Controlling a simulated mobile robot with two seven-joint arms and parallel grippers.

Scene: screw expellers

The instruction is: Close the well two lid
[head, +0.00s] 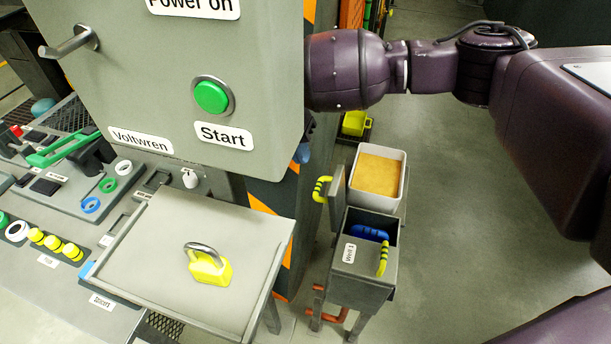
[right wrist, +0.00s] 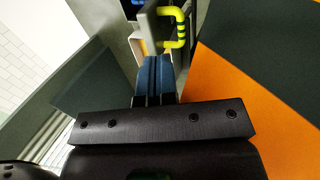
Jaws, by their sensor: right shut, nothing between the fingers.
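A well with brown-orange contents (head: 378,175) stands behind the box labelled Well 1 (head: 352,253); I see no label on it, and it looks like well two. A grey lid (head: 337,198) with a yellow handle (head: 322,188) stands upright at its left side, so its top is open. In the right wrist view, a yellow handle (right wrist: 182,28) on a grey panel is just beyond my right gripper (right wrist: 157,62). Its blue fingers are shut and empty. In the head view, the grey cabinet hides most of this gripper; a blue fingertip (head: 303,153) shows beside the pillar. My left gripper is out of view.
The Well 1 box has a dark interior with a blue handle (head: 370,232) and a yellow handle (head: 383,258). A grey cabinet (head: 250,60) and an orange-striped pillar (head: 270,205) stand left of the wells. A yellow padlock (head: 207,266) lies on a grey table. Floor right of the wells is clear.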

